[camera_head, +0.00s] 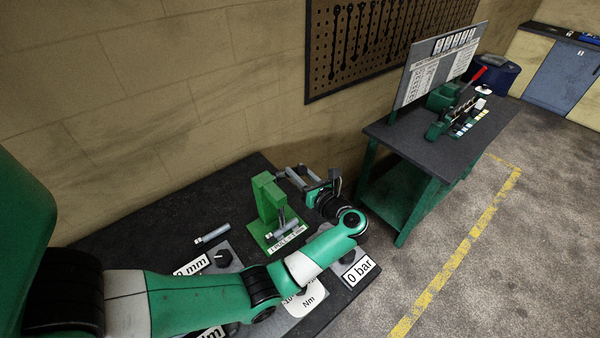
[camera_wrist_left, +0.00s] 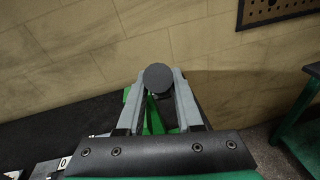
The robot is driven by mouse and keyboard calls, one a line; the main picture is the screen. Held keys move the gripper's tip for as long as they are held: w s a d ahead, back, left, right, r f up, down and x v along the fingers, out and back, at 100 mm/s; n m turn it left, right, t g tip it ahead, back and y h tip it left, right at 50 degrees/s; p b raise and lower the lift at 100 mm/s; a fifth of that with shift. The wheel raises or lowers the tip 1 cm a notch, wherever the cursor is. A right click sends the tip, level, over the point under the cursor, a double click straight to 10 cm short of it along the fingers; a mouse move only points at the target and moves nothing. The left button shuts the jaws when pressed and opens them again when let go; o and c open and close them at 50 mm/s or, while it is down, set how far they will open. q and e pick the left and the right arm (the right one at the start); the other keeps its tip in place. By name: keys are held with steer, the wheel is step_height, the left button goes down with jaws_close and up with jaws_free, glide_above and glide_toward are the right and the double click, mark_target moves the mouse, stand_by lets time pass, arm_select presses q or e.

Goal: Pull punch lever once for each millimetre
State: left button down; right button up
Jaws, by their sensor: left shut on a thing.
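The green punch press (camera_head: 268,200) stands on the dark bench, with a label (camera_head: 287,240) at its base that appears to read "1 PULL = 1 mm". My left gripper (camera_head: 288,174) is beside the top of the press, to its right. In the left wrist view, its two grey fingers (camera_wrist_left: 159,84) are shut on the dark round end of the punch lever (camera_wrist_left: 158,76). Green parts of the press show below and between the fingers. The rest of the lever is mostly hidden. My right gripper is not in view.
A grey cylinder (camera_head: 213,234) lies left of the press, near an "mm" sign (camera_head: 191,267). A "0 bar" sign (camera_head: 360,271) and an "Nm" dial (camera_head: 304,300) are at the bench front, partly behind my left arm. A second table (camera_head: 425,145) stands right.

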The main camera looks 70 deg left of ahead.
arm_select(q)
steer(key=c, duration=0.6)
jaws_free()
steer(key=shift+f, duration=0.1)
steer(key=b+v, duration=0.2)
steer(key=v, duration=0.9)
steer(key=shift+y, duration=0.7)
steer(key=x, duration=0.5)
steer(key=f+p+x, duration=0.1)
steer(key=x, duration=0.4)
steer(key=p+x, duration=0.1)
steer(key=x, duration=0.4)
steer(key=shift+s+a+f, duration=0.1)
steer(key=shift+s+f, duration=0.1)
steer(key=shift+f, duration=0.2)
